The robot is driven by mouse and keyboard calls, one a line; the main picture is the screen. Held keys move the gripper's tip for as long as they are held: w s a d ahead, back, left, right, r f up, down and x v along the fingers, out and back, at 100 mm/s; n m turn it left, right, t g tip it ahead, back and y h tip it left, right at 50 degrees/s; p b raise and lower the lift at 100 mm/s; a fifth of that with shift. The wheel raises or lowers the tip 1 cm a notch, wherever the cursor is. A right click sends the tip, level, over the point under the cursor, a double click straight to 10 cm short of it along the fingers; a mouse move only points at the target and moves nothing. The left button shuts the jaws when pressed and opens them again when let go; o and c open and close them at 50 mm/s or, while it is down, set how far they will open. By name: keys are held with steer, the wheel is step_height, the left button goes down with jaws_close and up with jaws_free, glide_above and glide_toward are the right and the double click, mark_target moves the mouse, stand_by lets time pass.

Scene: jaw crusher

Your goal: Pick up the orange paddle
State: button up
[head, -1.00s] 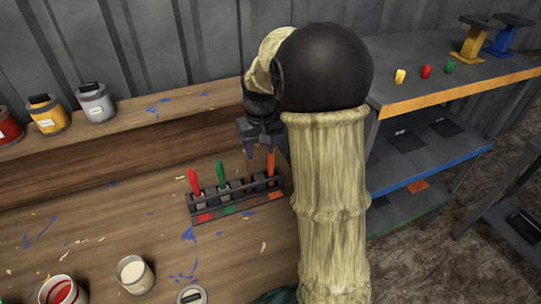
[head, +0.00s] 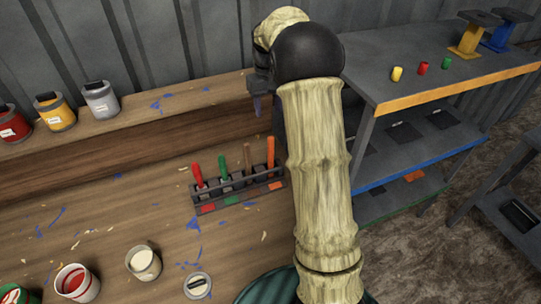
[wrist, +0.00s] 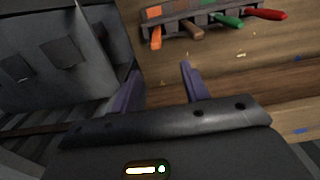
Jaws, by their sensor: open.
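The orange paddle (head: 270,152) stands upright at the right end of a dark rack (head: 236,194) on the wooden bench. In the wrist view the orange paddle (wrist: 156,38) shows at the left end of the rack, beside a brown paddle (wrist: 191,32). My gripper (head: 257,105) is open and empty, above and behind the rack in the head view, apart from the paddle. In the wrist view its two fingers (wrist: 160,76) are spread, with bare bench between them. My arm hides part of the gripper in the head view.
The rack also holds red (head: 198,175) and green (head: 223,168) paddles, with the brown one close beside the orange. Paint cans (head: 77,283) stand at the front left and on the back ledge. Grey shelves (head: 440,75) stand to the right of the bench.

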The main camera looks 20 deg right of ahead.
mark_target(269, 138)
step_height(269, 138, down, 10)
steer(key=shift+d+p, duration=0.1)
steer(key=shift+p, duration=0.75)
steer(key=shift+d+f, duration=0.1)
steer(key=shift+f, duration=0.2)
steer(key=shift+s, duration=0.1)
steer(key=shift+d+f+p, duration=0.15)
steer(key=shift+f+p, duration=0.35)
steer(key=shift+f, duration=0.8)
steer(key=shift+d+f+p, duration=0.1)
steer(key=shift+f+p, duration=0.4)
steer(key=shift+f, duration=0.8)
steer(key=shift+c, duration=0.3)
jaws_close()
